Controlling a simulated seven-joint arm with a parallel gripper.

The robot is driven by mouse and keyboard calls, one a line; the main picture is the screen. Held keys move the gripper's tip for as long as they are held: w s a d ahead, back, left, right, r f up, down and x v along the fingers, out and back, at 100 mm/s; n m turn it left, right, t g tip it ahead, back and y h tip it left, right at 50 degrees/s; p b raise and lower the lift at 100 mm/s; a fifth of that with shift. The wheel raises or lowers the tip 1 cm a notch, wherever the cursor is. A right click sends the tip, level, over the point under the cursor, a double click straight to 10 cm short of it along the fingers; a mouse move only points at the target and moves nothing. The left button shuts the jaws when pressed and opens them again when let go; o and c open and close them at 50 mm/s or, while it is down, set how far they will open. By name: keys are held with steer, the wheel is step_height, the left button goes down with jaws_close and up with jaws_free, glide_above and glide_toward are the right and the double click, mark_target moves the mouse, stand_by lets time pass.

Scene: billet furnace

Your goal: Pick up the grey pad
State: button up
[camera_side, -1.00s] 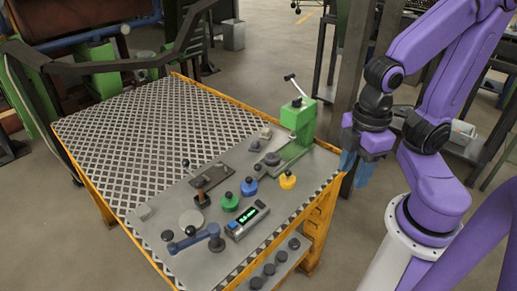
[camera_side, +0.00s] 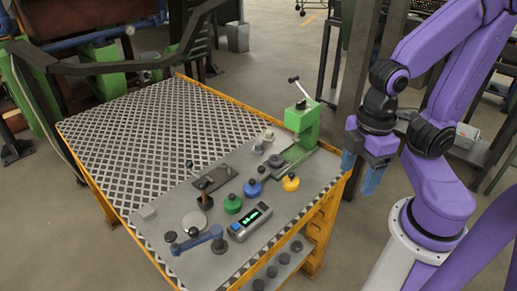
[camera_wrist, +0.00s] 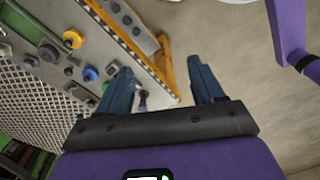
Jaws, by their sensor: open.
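I cannot tell for certain which item is the grey pad. A flat, round light-grey disc (camera_side: 194,221) lies at the near left of the bench top, and a small grey block (camera_side: 147,212) sits left of it. My gripper (camera_side: 359,172) hangs just beyond the bench's right edge, well away from both. Its two blue fingers are apart with nothing between them. In the wrist view my gripper (camera_wrist: 158,70) is open over the bench's edge and the floor; the disc is not clearly seen there.
The bench has a yellow frame (camera_side: 325,215). Green (camera_side: 232,204), blue (camera_side: 253,188) and yellow (camera_side: 290,182) knobbed pieces stand on it. A green press with a lever (camera_side: 302,120), a device with a lit display (camera_side: 250,221) and a blue-grey arm (camera_side: 199,239) stand nearby. The patterned left part is clear.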

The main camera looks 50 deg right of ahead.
steer(key=shift+o, duration=0.2)
steer(key=w+a+f+m+t+h, duration=0.2)
steer(key=w+m, duration=1.1)
steer(key=w, duration=1.1)
steer(key=m+h, duration=0.2)
steer(key=m, duration=1)
glide_above(259, 144)
steer(key=a, duration=0.2)
step_height(259, 144, down, 19)
steer(key=shift+s+a+f, duration=0.15)
steer(key=shift+s+d+x, duration=0.15)
steer(key=shift+x, duration=1.3)
steer(key=shift+s+d+x, duration=0.1)
steer(key=shift+d+x, duration=0.05)
steer(key=shift+x, duration=1.35)
